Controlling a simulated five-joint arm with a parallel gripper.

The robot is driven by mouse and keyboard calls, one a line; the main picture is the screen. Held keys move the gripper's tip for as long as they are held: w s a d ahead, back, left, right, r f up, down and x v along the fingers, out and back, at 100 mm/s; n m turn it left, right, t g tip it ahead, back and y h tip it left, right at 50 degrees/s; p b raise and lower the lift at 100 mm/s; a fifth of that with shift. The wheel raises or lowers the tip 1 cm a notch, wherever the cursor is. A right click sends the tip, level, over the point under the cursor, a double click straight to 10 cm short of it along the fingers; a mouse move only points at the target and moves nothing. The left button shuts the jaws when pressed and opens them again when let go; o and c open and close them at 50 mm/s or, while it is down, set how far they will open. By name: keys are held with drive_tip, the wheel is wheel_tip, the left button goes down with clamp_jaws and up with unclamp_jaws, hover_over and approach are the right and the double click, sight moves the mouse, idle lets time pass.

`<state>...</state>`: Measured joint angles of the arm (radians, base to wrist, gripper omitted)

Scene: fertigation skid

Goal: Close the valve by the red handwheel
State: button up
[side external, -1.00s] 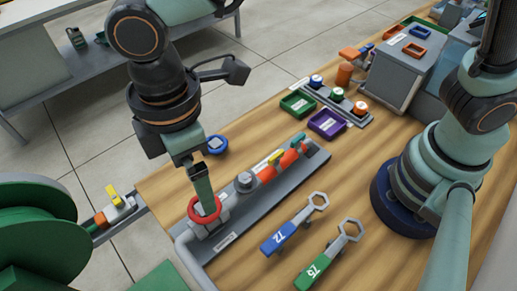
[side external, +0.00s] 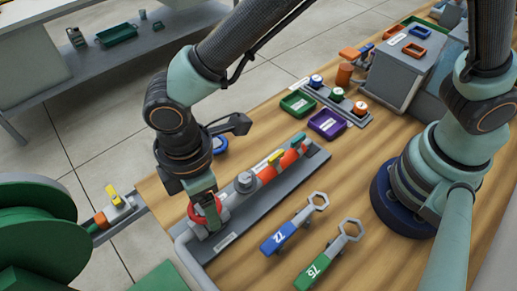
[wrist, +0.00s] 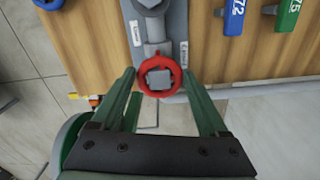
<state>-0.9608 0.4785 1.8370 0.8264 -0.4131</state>
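The red handwheel (wrist: 158,75) is a ring around a grey square hub, facing up on a grey valve body. It also shows in the side view (side external: 192,213), at the near-left end of the pipe rack, partly hidden by my fingers. My gripper (wrist: 158,76) points down at it from above. In the wrist view its two green fingers stand apart, one on each side of the wheel, with narrow gaps showing. I cannot tell how far down the fingers reach beside the rim. My gripper also shows in the side view (side external: 206,208).
A blue wrench (side external: 281,237) and a green wrench (side external: 316,269) lie to the right. A green reel (side external: 40,235) stands at left.

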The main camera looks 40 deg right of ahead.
drive_tip(key=c, duration=0.8)
drive_tip(key=m, duration=0.4)
drive_tip(key=shift+m, duration=1.3)
drive_tip(key=m, duration=0.2)
drive_tip(key=shift+m, duration=0.3)
drive_tip(key=m, duration=0.3)
drive_tip(key=shift+d+m, duration=0.1)
drive_tip(key=shift+m, duration=0.3)
